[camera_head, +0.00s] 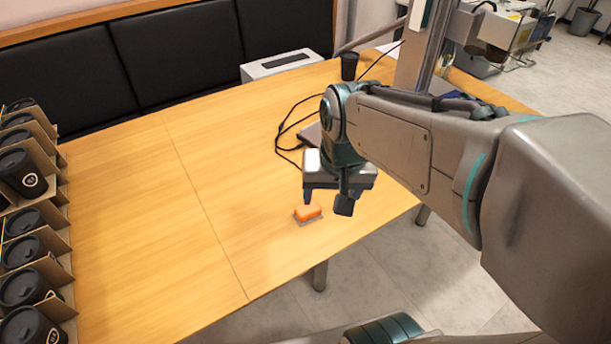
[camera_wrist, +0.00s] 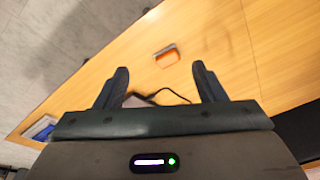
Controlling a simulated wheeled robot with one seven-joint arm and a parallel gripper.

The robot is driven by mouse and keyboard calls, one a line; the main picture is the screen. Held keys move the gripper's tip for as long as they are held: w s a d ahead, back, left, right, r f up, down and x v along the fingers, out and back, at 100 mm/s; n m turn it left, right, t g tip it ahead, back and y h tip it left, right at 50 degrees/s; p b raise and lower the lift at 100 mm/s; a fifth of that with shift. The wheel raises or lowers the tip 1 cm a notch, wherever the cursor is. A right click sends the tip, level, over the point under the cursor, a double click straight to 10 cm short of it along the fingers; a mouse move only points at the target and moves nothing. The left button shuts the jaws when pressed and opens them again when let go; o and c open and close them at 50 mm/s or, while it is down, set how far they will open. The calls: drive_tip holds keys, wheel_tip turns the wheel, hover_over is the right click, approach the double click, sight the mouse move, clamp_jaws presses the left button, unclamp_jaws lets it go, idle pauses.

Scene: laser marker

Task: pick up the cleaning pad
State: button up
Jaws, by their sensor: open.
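The cleaning pad (camera_head: 308,212) is a small orange block with a greyish underside, lying on the wooden table near its front edge. In the wrist view the pad (camera_wrist: 167,57) lies ahead of the fingertips, roughly midway between them, with its light edge showing. My gripper (camera_head: 327,201) is above the table, close to the pad in the head view and apart from it. In the wrist view my gripper (camera_wrist: 160,70) has its two fingers spread wide, with nothing between them.
Several black cups (camera_head: 25,175) stand in cardboard holders at the left. A dark cup (camera_head: 349,66) and black cables (camera_head: 287,130) are toward the back. A white bin-like box (camera_head: 281,65) stands behind the table. The left and middle of the wooden table (camera_head: 140,220) are clear.

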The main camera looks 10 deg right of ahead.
drive_tip(key=w+f+m+g+b, duration=0.1)
drive_tip(key=w+f+m+b, duration=0.5)
drive_tip(key=w, duration=0.3)
drive_tip(key=w+f+m+g+b, duration=0.1)
drive_tip(key=w+f+m+b, duration=0.5)
drive_tip(key=w, duration=0.3)
hover_over(308, 208)
drive_tip(key=shift+m, duration=0.4)
drive_tip(key=f, duration=0.8)
drive_tip(key=shift+w+a+f+b, duration=0.2)
drive_tip(key=shift+w+a+b, duration=0.2)
drive_tip(key=shift+s+d+f+b, duration=0.1)
drive_tip(key=shift+d+f+b, duration=0.1)
drive_tip(key=shift+f, duration=0.7)
drive_tip(key=shift+s+d+f+b, duration=0.15)
drive_tip(key=shift+f+b, duration=0.1)
drive_tip(key=shift+f, duration=0.65)
drive_tip(key=shift+s+d+f+b, duration=0.1)
drive_tip(key=shift+f+b, duration=0.1)
drive_tip(key=shift+f, duration=0.7)
drive_tip(key=c, duration=0.9)
